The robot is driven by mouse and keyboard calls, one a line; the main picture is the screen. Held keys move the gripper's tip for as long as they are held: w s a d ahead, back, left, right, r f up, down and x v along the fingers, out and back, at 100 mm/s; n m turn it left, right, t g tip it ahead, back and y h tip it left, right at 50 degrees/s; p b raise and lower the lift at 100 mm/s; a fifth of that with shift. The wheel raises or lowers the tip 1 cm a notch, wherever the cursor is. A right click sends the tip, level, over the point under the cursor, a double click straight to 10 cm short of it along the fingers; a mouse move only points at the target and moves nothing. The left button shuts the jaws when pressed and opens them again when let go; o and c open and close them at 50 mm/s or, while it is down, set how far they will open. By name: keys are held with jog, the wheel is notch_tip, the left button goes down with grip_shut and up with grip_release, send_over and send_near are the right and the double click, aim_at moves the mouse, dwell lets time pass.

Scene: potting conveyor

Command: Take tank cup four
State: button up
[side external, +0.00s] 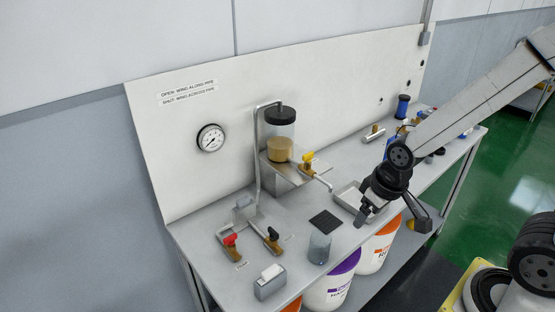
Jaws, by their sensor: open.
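A clear bluish cup (319,246) stands upright near the front edge of the bench; I cannot make out a number on it. The tank (281,124) has a black lid and tan contents in its lower part, and stands on a metal stand at the back. My gripper (384,207) is open and empty, right of the cup and higher in the picture, over the bench's front edge. It is apart from the cup. A shallow metal tray (347,194) lies beside it, partly hidden by my gripper.
A yellow-handled valve (307,160) with a spout is below the tank. Red (231,240) and black (273,236) handled valves sit at left. A dark grid mat (325,221) lies behind the cup. A grey box (270,282) is front left. White buckets (330,290) stand below.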

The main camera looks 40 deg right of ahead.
jog(key=shift+o, duration=0.7)
notch_tip(320, 180, down, 8)
jog(key=m+g+y, duration=0.6)
jog(key=m+y, duration=0.3)
jog(key=m, duration=0.3)
jog(key=w+d+f+m+t+y, duration=0.3)
jog(key=w+d+m+t+y, duration=0.2)
jog(key=m+t, duration=0.5)
jog(key=w+y, duration=0.2)
jog(key=shift+w+m+y, duration=0.25)
jog(key=shift+m+y, duration=0.05)
